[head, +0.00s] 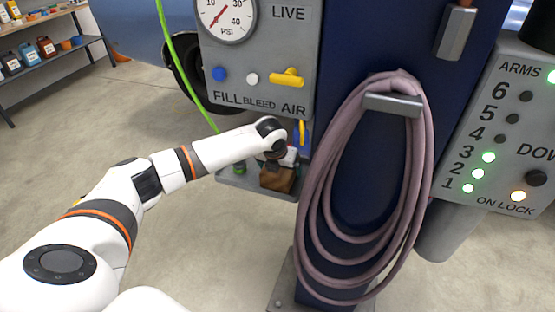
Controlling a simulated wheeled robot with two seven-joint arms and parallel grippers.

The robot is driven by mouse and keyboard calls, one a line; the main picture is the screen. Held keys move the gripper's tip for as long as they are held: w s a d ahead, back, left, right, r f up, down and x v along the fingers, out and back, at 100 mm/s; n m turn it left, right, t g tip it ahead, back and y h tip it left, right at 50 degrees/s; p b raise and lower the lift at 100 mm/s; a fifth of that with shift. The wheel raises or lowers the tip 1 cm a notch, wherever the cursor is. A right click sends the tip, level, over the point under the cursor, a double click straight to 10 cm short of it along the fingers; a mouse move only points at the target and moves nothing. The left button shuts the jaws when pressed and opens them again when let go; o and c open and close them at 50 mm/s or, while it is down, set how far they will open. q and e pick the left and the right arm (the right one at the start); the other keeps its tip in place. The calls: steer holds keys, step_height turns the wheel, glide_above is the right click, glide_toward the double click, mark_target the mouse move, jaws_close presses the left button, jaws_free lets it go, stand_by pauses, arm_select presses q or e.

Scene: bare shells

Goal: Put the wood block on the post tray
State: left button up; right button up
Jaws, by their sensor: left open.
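The brown wood block (279,180) shows at the right part of the grey post tray (236,185), low on the blue post. It appears to rest on the tray, though its underside is hard to make out. My left gripper (279,163) is open, directly above and against the upper edge of the block in the picture. Its fingers are small and partly hidden by my wrist, so I cannot tell whether they touch the block. My right gripper is out of view.
A small green item (239,169) sits on the tray left of the block. The gauge panel (258,75) hangs above the tray. A coiled pink hose (312,205) hangs on the post to the right. A green hose (178,62) runs down at left. Open floor lies left.

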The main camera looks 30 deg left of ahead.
arm_select(q)
steer(key=b+v, duration=0.1)
steer(key=v, duration=1)
steer(key=shift+s, duration=0.15)
